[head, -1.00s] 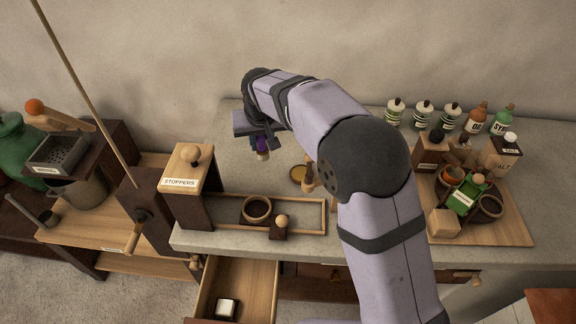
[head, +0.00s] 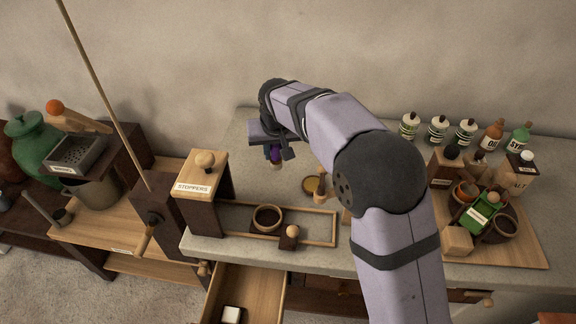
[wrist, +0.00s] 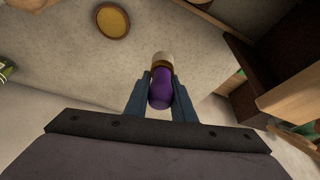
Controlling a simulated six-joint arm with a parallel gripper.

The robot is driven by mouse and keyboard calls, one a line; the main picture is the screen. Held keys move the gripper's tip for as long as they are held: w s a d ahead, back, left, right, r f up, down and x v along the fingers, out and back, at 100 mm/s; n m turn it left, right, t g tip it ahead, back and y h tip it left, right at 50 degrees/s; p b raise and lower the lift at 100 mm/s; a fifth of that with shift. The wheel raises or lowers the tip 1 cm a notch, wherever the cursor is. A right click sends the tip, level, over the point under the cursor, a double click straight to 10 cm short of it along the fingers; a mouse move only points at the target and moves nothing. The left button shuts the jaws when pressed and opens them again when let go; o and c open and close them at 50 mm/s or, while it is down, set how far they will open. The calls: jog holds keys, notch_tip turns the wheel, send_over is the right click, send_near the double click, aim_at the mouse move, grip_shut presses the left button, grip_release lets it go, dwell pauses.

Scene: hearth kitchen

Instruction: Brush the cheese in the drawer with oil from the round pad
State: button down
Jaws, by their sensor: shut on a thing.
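My gripper (head: 273,150) is above the counter, behind the wooden-framed tray. It is shut on a brush with a purple handle (wrist: 160,92) and a pale tip. In the wrist view, the purple part sits between both fingers and the tip (wrist: 162,58) points away. The cheese, a white block (head: 231,314), lies in the open drawer (head: 262,283), partly cut off by the picture's edge.
A box labelled STOPPERS (head: 199,188) stands left of the framed tray (head: 322,241), which holds a round dark bowl (head: 267,217) and a small knobbed block (head: 289,237). A crowded wooden board (head: 530,255) is at right. Bottles stand along the back.

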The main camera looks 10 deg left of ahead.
jog(key=w+d+f+p, duration=0.1)
jog(key=w+d+p, duration=0.1)
jog(key=d+p, duration=0.8)
jog(key=p, duration=0.2)
jog(key=shift+w+d+f+p, duration=0.2)
jog(key=shift+d+f+p, duration=0.1)
jog(key=shift+f+p, duration=0.1)
jog(key=shift+f, duration=0.1)
jog(key=shift+f+b, duration=2.05)
jog(key=shift+f, duration=0.8)
jog(key=shift+s+f+b, duration=0.1)
jog(key=shift+f+b, duration=0.3)
jog(key=shift+f, duration=0.2)
jog(key=shift+r, duration=0.15)
notch_tip(320, 180, up, 7)
jog(key=p, duration=0.4)
jog(key=shift+p, duration=0.4)
dwell(0.7)
